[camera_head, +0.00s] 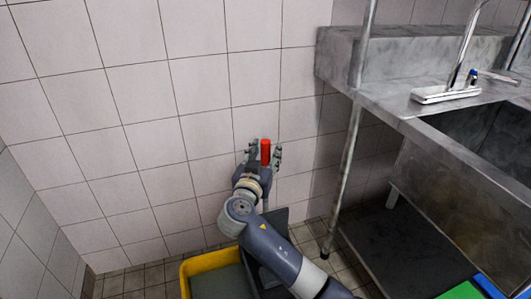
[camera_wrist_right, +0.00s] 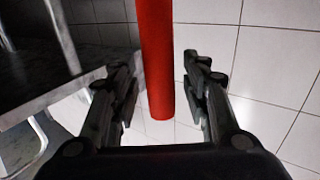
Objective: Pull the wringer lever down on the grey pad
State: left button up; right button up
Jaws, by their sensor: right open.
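The wringer lever has a red handle (camera_head: 265,152) that stands upright in front of the tiled wall. My right gripper (camera_head: 265,147) is open, with one finger on each side of the handle. In the right wrist view the red handle (camera_wrist_right: 158,60) runs down between the open fingers (camera_wrist_right: 160,68), with a gap showing on both sides. A dark grey part, seemingly the wringer (camera_head: 280,219), shows behind my right arm, which hides much of it. A yellow bucket (camera_head: 201,262) stands below. I cannot make out the grey pad for certain. My left gripper is out of view.
A metal sink bench (camera_head: 445,135) with a tap (camera_head: 447,92) stands at the right, its upright leg (camera_head: 343,185) near my right arm. Green and blue items (camera_head: 462,291) lie at the lower right. The tiled wall (camera_head: 120,130) is close behind the handle. Floor shows left of the bucket.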

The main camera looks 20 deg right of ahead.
grip_shut()
jog(key=shift+d+f, duration=0.1)
dwell(0.3)
